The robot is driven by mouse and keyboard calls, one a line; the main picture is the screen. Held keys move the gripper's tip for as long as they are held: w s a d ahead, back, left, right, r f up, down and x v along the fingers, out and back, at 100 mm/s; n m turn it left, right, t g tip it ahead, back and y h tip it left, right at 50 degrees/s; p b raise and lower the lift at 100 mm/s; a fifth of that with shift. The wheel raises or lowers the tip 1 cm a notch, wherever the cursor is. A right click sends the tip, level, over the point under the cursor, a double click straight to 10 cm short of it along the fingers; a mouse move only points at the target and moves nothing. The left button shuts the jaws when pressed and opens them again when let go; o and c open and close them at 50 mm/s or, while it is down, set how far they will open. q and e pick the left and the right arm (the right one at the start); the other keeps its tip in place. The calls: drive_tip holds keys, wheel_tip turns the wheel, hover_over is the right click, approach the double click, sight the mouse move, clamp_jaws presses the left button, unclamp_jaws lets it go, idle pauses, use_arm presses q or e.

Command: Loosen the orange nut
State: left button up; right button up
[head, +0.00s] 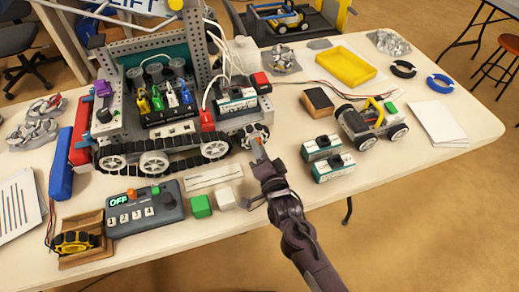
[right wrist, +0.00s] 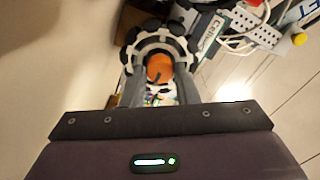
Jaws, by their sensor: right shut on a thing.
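The orange nut (right wrist: 159,68) sits at the hub of a dark, toothed wheel (right wrist: 160,45) in the right wrist view. In the head view a bit of orange shows at the wheel (head: 254,133) on the front right corner of the tracked robot (head: 155,150). My right gripper (head: 258,150) reaches to that wheel from the front. Its two fingers (right wrist: 160,78) are shut on the nut, one on each side. The fingers hide part of the nut and hub. My left gripper is not in view.
A control box reading OFF (head: 145,207), a green block (head: 201,205) and a white block (head: 225,197) lie to the left of my right arm. Teal-and-white modules (head: 333,167) and a small wheeled car (head: 371,122) stand to the right. The table's front right is clear.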

drive_tip(key=o, duration=1)
drive_tip(key=v, duration=0.7)
drive_tip(key=shift+s+d+b, duration=0.15)
drive_tip(key=shift+s+b, duration=0.15)
drive_tip(key=shift+s, duration=0.05)
